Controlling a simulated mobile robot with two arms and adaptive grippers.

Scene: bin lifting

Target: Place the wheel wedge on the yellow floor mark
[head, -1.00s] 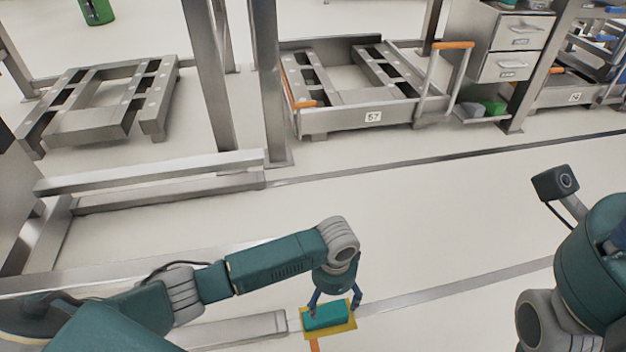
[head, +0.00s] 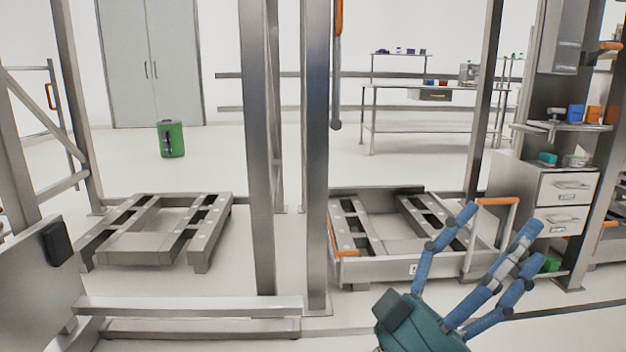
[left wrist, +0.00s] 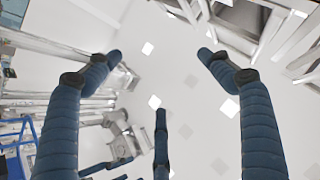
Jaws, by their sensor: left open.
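My left gripper (head: 500,226) is raised at the lower right of the head view, its blue fingers spread apart and pointing up. In the left wrist view the left gripper (left wrist: 160,72) is also open, with nothing between its fingers. The wheel wedge and the yellow floor mark are in neither view now. My right gripper does not show.
A low steel cart with orange handles (head: 378,268) stands behind my raised gripper. A plain low metal frame (head: 135,248) stands to the left, past a steel upright (head: 316,150). A green bin (head: 171,139) stands farther back on open floor. Drawers (head: 567,188) stand at the right.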

